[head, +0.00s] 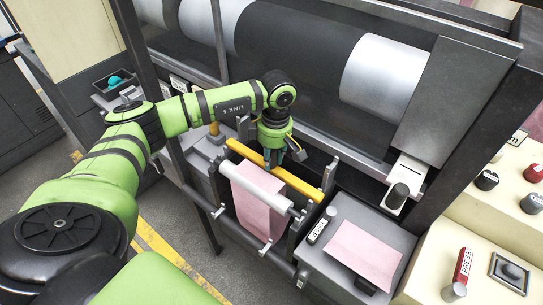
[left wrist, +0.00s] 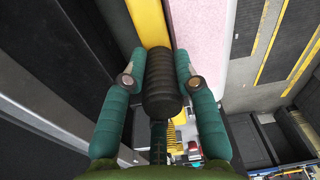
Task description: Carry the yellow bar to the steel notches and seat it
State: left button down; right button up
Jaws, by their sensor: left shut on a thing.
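The yellow bar (head: 300,184) lies slanted across the middle of the head view, behind a white roller. My left gripper (head: 273,160) comes down on it from above, near its middle. In the left wrist view the teal fingers (left wrist: 160,82) close on both sides of a black ribbed grip (left wrist: 160,90), with the yellow bar (left wrist: 152,24) running beyond it. The bar's right end is close to an upright steel bracket (head: 329,176). The notches are too small to make out, and I cannot tell whether the bar touches them. My right gripper is not in view.
The white roller (head: 262,184) with pink felt (head: 256,210) hanging from it is just in front of the bar. A large dark drum (head: 290,50) is behind. A grey cabinet top with a pink sheet (head: 364,254) is at right, beside a control panel (head: 500,235).

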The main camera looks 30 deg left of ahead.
pick_arm(q)
jog(key=shift+f+b, duration=0.3)
jog(key=shift+f, duration=0.1)
jog(key=c, duration=0.9)
grip_release()
jog(key=r, duration=1.2)
jog(key=shift+w+d, duration=0.15)
jog(key=shift+d, duration=0.2)
